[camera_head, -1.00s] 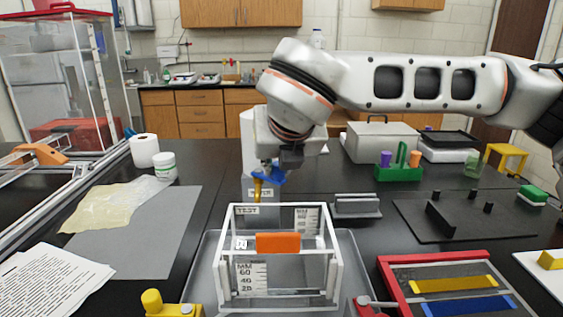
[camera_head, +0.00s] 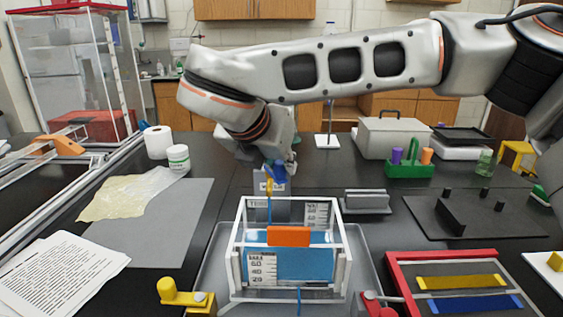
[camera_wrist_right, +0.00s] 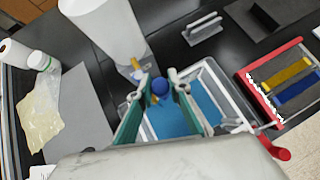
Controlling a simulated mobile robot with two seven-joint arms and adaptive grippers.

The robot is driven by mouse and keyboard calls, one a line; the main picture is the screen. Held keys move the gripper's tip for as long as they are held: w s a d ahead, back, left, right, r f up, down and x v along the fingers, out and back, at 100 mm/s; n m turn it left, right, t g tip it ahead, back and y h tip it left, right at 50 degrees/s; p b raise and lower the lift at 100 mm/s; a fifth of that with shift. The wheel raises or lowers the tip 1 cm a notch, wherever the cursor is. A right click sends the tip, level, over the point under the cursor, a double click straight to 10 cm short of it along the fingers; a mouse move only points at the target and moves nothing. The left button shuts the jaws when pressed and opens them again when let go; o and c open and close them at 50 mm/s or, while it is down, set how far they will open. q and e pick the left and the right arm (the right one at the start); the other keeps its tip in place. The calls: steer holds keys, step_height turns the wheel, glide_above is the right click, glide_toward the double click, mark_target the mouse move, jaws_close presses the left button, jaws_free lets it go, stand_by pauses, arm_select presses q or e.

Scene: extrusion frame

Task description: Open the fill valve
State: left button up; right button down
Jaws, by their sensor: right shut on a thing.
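The fill valve has a blue handle (camera_head: 276,172) and a yellow spout (camera_head: 269,187) above the back of a clear, white-framed tank (camera_head: 342,262). My right gripper (camera_wrist_right: 158,84) is shut on the blue handle, which shows between its green fingers in the right wrist view. In the head view the wrist partly hides the grip. A thin blue stream (camera_head: 269,210) falls from the spout into the tank. My left gripper is not in view.
The tank stands in a grey tray (camera_head: 215,270). A yellow valve (camera_head: 182,295) is at its front left and a red one (camera_head: 375,304) at its front right. A red-edged frame (camera_head: 398,275) lies right.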

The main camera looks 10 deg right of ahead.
steer(key=c, duration=1.8)
jaws_free()
steer(key=shift+c, duration=0.2)
steer(key=v, duration=1.2)
